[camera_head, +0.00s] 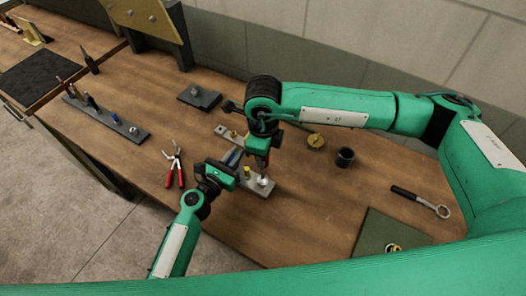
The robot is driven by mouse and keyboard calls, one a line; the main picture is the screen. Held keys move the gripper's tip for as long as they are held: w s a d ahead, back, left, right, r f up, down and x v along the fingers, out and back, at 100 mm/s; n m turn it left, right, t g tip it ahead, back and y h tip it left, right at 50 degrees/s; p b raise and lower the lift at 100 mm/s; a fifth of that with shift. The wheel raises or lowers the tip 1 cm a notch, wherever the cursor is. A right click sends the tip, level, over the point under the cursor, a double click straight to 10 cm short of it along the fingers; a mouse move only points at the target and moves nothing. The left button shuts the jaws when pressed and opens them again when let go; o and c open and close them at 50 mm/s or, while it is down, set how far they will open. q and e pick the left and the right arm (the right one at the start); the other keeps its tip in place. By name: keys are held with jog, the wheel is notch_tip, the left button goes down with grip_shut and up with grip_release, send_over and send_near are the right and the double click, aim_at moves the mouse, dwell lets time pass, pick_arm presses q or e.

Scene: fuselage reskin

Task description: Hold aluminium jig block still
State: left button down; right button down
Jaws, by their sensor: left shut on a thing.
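The aluminium jig block (262,190) is a pale grey piece on the wooden workbench, with a brass-coloured post and a silver knob on top. My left gripper (239,177) reaches in from the lower left and is shut on the block's left side; its fingertips are small and partly hidden. My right gripper (260,162) points down just above and behind the block, close to the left gripper. Its fingertips are too small and dark to tell whether they are open. A blue part (232,157) shows between the two grippers.
Red-handled pliers (175,168) lie to the left. A tool rack (113,120) and a dark block (199,97) lie farther back. A brass disc (316,142), a dark cup (345,157), a ring-ended tool (421,201) and a green mat (375,237) lie to the right.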

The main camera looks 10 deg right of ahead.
jog(key=shift+f, duration=0.75)
jog(key=m, duration=0.6)
jog(key=shift+m, duration=0.4)
jog(key=m, duration=0.3)
jog(key=shift+m, duration=0.4)
jog(key=m, duration=0.3)
jog(key=shift+n, duration=0.3)
jog(key=shift+n, duration=0.9)
